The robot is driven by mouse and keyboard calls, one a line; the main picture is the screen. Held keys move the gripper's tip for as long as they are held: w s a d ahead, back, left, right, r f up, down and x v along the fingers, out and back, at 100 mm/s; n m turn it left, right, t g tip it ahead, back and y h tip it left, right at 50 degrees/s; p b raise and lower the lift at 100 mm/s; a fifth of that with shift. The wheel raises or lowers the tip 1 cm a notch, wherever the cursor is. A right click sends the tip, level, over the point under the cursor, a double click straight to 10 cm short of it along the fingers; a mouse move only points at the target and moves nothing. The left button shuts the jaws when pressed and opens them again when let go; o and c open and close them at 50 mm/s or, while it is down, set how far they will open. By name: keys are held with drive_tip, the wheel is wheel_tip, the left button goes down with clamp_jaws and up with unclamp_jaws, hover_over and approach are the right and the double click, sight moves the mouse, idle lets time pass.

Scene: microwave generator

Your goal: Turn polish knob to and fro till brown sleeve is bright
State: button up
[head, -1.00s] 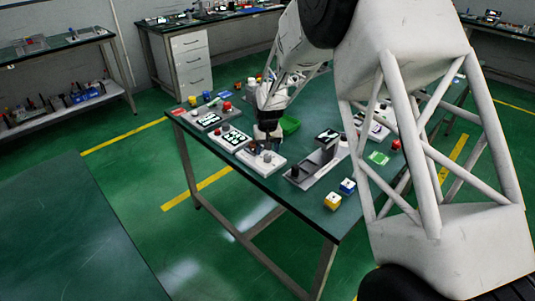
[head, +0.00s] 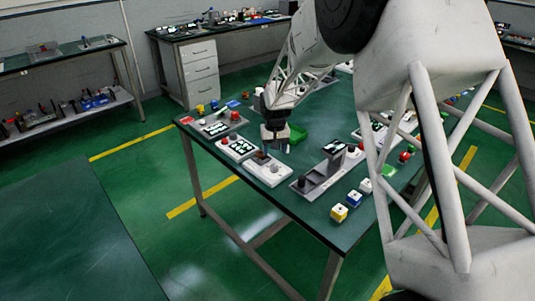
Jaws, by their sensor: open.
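A white fixture (head: 260,170) stands near the table's left edge. A small brown piece (head: 261,156), which may be the brown sleeve, sits at its back. A small dark knob (head: 273,168), which may be the polish knob, stands on the same fixture. Both are too small to tell markings or brightness. My gripper (head: 277,146) points down just behind and above the fixture, apart from the knob. It is open and appears empty.
Other panels with black-and-white displays (head: 236,147) line the left edge. A green tray (head: 297,134) lies right of my gripper.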

sight(274, 166)
drive_tip(key=m, duration=0.4)
drive_tip(key=shift+m, duration=0.4)
drive_tip(key=m, duration=0.4)
drive_tip(key=shift+r, duration=0.1)
drive_tip(key=shift+f, duration=3.9)
drive_tip(key=c, duration=0.9)
